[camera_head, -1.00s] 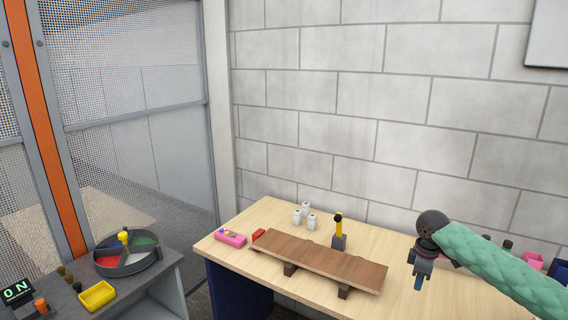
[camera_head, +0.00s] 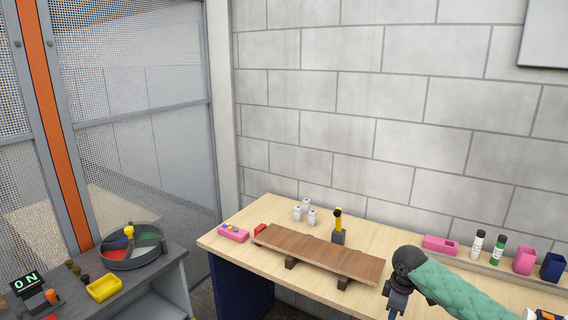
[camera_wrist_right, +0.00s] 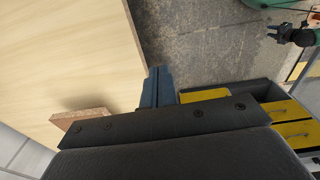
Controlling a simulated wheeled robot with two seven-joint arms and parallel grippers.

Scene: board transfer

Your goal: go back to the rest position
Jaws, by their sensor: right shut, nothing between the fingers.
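My right gripper (camera_head: 397,304) hangs from the green-sleeved arm at the front edge of the wooden table (camera_head: 225,245), right of the brown plank. It is partly cut off by the bottom of the head view. In the right wrist view its blue-grey fingers (camera_wrist_right: 158,88) are together with nothing between them, in front of the table edge and the grey floor. My left gripper (camera_wrist_right: 274,31) shows small at the top right of the right wrist view, with its two dark fingers apart and empty. It is not in the head view.
The brown plank (camera_head: 320,254) rests on supports on the table. A yellow-handled tool (camera_head: 338,225), white cylinders (camera_head: 305,212) and a pink box (camera_head: 232,233) stand around it. Markers and cups line the back right. A grey side table holds a round divided tray (camera_head: 132,261) and yellow bin (camera_head: 104,288).

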